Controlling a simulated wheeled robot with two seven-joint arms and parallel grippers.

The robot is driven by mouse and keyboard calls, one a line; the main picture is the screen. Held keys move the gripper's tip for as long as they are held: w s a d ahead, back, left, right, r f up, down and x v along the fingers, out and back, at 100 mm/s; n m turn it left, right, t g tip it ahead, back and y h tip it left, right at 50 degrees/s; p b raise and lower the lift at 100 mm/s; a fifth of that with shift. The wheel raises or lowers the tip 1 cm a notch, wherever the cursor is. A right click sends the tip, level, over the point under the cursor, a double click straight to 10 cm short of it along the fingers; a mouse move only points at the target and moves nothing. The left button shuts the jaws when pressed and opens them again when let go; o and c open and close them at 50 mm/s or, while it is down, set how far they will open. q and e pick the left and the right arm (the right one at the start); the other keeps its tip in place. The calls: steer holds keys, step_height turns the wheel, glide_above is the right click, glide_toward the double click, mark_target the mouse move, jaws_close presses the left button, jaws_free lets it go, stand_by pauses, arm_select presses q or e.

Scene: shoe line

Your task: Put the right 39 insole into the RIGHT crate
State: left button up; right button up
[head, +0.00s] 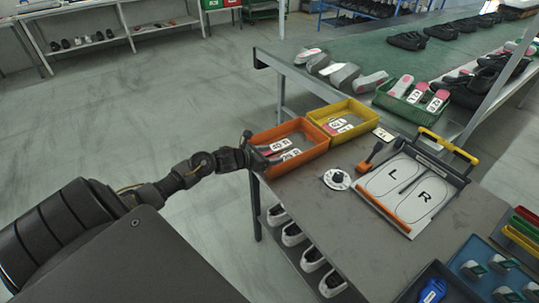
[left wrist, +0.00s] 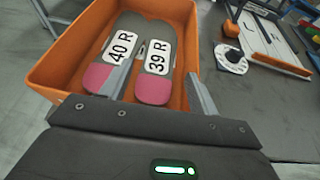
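An orange crate (head: 318,150) stands at the left end of the grey table. In the left wrist view the 39 R insole (left wrist: 153,88), grey with a pink end and a white label, lies in the orange crate (left wrist: 52,83). The 40 R insole (left wrist: 97,77) lies beside it on the left. My left gripper (head: 262,148) is at the crate's left side. In the left wrist view its fingers (left wrist: 165,65) are apart, one on each side of the 39 R insole, with gaps visible. My right gripper is not in view.
A yellow crate (head: 371,126) with labelled insoles stands behind the orange one. A white dial (head: 337,179) and a board marked L and R (head: 407,190) with a yellow handle lie to the right. A green crate (head: 416,112) of insoles sits beyond. Shoes stand on a shelf below.

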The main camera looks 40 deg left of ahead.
arm_select(q)
steer(key=shift+r, duration=0.1)
steer(key=shift+r+p, duration=0.25)
steer(key=shift+p, duration=0.15)
steer(key=shift+r+p, duration=0.5)
steer(key=shift+p, duration=0.1)
steer(key=b+v, duration=0.2)
steer(key=v, duration=0.9)
steer(key=shift+s, duration=0.45)
steer(key=shift+a, duration=0.1)
